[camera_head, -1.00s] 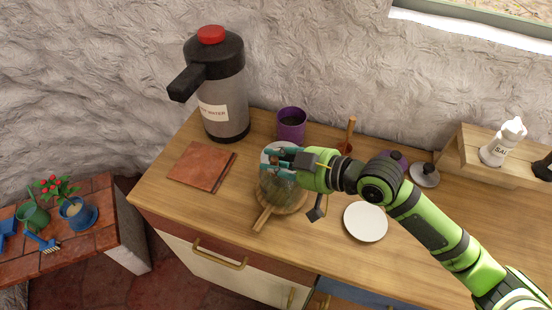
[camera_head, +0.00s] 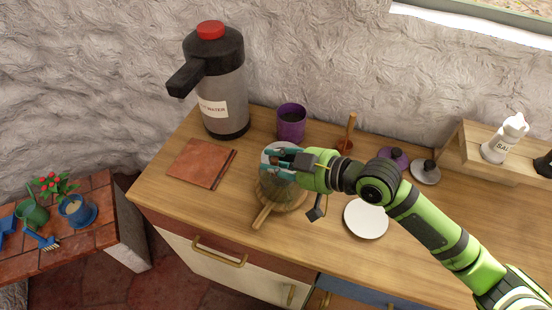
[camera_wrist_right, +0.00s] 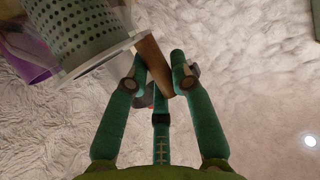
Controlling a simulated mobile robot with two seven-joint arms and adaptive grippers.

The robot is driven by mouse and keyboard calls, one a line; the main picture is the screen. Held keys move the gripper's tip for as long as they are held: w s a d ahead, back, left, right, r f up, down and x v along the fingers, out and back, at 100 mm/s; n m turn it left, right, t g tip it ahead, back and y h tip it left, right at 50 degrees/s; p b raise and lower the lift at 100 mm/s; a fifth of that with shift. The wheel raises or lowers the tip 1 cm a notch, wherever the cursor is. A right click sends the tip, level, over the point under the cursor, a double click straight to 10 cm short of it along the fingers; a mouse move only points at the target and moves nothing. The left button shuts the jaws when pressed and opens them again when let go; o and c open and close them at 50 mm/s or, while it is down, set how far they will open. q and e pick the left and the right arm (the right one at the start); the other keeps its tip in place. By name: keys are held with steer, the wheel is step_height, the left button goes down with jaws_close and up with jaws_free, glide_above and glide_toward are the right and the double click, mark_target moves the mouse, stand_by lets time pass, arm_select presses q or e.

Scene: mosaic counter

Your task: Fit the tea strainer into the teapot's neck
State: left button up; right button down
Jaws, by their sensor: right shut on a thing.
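The tea strainer (camera_wrist_right: 82,30) has a grey perforated cup, a pale rim and a brown tab. In the right wrist view my right gripper (camera_wrist_right: 163,75) is shut on that tab, with the cup at upper left. In the head view my right gripper (camera_head: 285,163) is over the clear glass teapot (camera_head: 274,191), which stands on a round wooden board (camera_head: 262,217). The fingers and strainer cover the teapot's neck, so I cannot tell whether the strainer is inside or above it. My left gripper is out of view.
A hot-water dispenser (camera_head: 222,95) and a purple canister (camera_head: 291,122) stand behind. Dark-knobbed lids (camera_head: 426,173) and a shelf with a salt shaker (camera_head: 505,140) are farther right. The counter's front right is clear.

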steer(key=shift+c, duration=2.1)
jaws_free()
steer(key=shift+r+p+v, duration=0.2)
steer(key=shift+p+v, duration=0.75)
steer(key=shift+v, duration=0.95)
steer(key=shift+p+v, duration=0.35)
steer(key=shift+v, duration=0.8)
